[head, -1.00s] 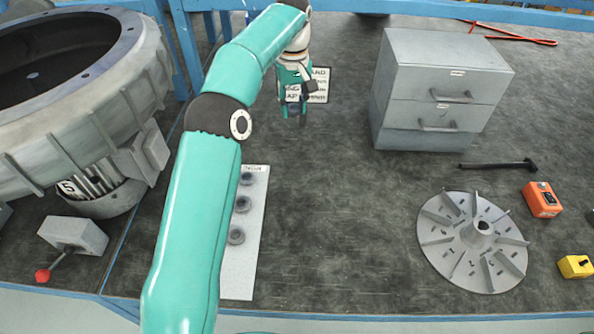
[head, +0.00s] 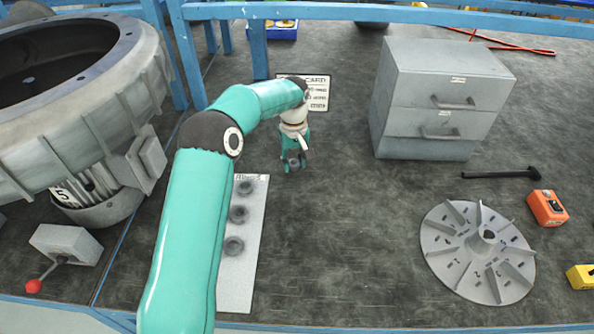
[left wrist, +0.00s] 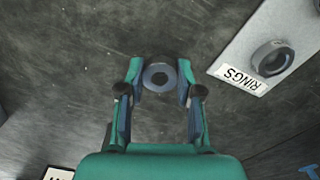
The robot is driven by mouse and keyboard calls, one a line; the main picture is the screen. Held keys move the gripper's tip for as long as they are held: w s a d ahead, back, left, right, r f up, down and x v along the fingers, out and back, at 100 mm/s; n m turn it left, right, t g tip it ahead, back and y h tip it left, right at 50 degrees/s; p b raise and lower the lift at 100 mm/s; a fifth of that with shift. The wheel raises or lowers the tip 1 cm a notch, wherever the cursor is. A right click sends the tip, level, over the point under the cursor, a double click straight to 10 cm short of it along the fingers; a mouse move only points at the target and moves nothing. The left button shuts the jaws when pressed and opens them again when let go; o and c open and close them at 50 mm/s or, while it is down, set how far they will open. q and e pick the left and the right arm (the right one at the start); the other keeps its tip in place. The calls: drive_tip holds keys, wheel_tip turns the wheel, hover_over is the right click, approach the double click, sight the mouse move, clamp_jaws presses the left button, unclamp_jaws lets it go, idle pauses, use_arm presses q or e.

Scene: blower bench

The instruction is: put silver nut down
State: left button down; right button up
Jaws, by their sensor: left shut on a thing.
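My left gripper (head: 294,166) is shut on a small grey ring-shaped piece, the silver nut (left wrist: 159,77). In the left wrist view the nut sits between the two fingertips, its dark round hole facing the camera. In the head view the nut is small and partly hidden by the fingers. The gripper points down over the dark bench, to the right of the top end of the pale RINGS board (head: 236,285). I cannot tell whether the nut touches the bench. My right gripper is not in view.
Several dark rings (head: 239,213) stand on the board. A white printed card (head: 318,93) lies behind the gripper. A grey drawer cabinet (head: 440,100), a finned disc (head: 460,270) and a black tool (head: 500,174) are to the right. The bench middle is clear.

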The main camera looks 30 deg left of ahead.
sight(294, 177)
use_arm(q)
wheel_tip(294, 177, down, 3)
drive_tip(key=shift+f, duration=0.15)
drive_tip(key=shift+s+d+f+b, duration=0.1)
drive_tip(key=shift+s+f+b, duration=0.1)
drive_tip(key=shift+f+b, duration=0.3)
drive_tip(key=c, duration=0.8)
unclamp_jaws()
drive_tip(key=shift+f, duration=0.25)
drive_tip(key=shift+c, duration=0.2)
drive_tip(key=shift+o, duration=0.4)
drive_tip(key=shift+w+f, duration=0.1)
drive_tip(key=shift+r, duration=0.2)
wheel_tip(294, 177, up, 13)
drive_tip(key=p, duration=0.1)
drive_tip(key=shift+r, duration=0.2)
